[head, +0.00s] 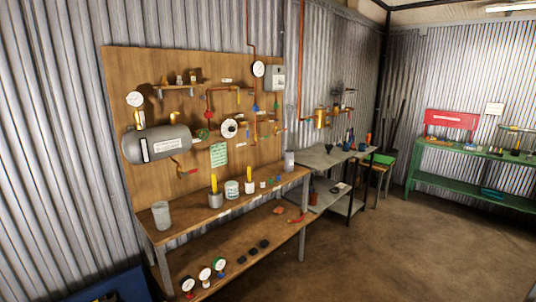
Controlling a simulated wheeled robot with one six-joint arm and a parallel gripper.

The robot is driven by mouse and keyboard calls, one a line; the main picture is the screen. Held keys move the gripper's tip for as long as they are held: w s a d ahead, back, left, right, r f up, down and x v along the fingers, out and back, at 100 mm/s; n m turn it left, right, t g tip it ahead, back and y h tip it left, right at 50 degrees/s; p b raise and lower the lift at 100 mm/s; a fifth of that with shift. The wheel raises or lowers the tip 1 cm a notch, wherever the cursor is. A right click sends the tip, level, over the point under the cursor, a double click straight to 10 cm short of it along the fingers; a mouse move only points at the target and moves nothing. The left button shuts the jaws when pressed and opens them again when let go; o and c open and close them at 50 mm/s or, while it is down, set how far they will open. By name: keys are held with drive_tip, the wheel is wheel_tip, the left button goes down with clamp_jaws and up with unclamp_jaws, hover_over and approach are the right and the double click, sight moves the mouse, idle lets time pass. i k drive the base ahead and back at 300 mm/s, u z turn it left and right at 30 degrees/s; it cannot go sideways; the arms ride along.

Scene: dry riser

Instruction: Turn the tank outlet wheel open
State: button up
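The grey tank (160,143) lies horizontally on the wooden board at the left, with a white label on its front. A small green wheel (203,134) is just right of the tank's right end, on the pipework. It appears to be the tank outlet wheel, but it is too small to tell how far it is turned. A red-handled valve (187,172) hangs on a pipe below the tank. My gripper is not in view.
A round white gauge (229,128) and copper pipes sit right of the green wheel. A wooden bench (185,225) with cups and pots stands below the board. A grey metal table (325,160) stands further right. The brown floor (400,245) is open at right.

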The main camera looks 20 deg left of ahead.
sight(203, 134)
drive_tip(key=i, duration=2.3)
drive_tip(key=u, duration=2.6)
